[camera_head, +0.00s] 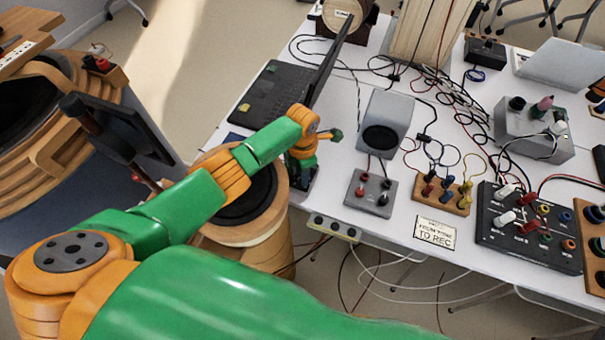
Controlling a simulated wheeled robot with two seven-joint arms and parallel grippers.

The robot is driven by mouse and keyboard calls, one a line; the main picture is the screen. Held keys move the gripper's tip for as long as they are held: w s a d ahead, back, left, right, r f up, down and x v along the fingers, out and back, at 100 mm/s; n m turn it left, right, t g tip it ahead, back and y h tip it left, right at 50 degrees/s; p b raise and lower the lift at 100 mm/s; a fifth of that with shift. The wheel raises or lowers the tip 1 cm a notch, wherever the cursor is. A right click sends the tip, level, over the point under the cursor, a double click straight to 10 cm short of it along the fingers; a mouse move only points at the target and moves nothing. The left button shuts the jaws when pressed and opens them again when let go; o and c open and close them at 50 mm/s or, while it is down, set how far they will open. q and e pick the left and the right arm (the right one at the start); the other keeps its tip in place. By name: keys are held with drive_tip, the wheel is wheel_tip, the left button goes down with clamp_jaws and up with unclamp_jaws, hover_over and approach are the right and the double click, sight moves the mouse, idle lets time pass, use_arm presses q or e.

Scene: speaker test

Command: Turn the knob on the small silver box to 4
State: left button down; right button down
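A silver box (535,140) stands at the right back of the white table, with a dark knob, a pinkish knob and a pale knob on top. A smaller, flat grey box (371,193) with red and black posts lies near the front edge. I cannot tell which is the task's box, and no dial numbers are readable. My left gripper (331,135) is over the table's left part, beside the laptop, left of both boxes and apart from them. It is small and partly hidden by its own wrist, so its opening is unclear. My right gripper is not in view.
A grey speaker (385,122) stands between my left gripper and the silver box. A laptop (268,92), a wooden terminal block (442,194), a black mixer panel (528,228) and a paper sign (435,232) are around. Loose cables cross the table. A round wooden speaker (240,232) stands off the table's left edge.

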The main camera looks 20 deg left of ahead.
use_arm(q)
drive_tip(key=shift+m, duration=0.3)
drive_tip(key=shift+m+p, duration=0.3)
drive_tip(key=shift+p, duration=0.1)
drive_tip(key=shift+m+p, duration=0.45)
drive_tip(key=shift+m, duration=0.75)
drive_tip(key=m, duration=0.6)
drive_tip(key=shift+s+f+p, duration=0.1)
drive_tip(key=shift+p, duration=0.2)
drive_tip(key=m, duration=0.6)
drive_tip(key=shift+m, duration=0.3)
drive_tip(key=m, duration=0.5)
drive_tip(key=shift+f+m, duration=0.1)
drive_tip(key=shift+m, duration=0.3)
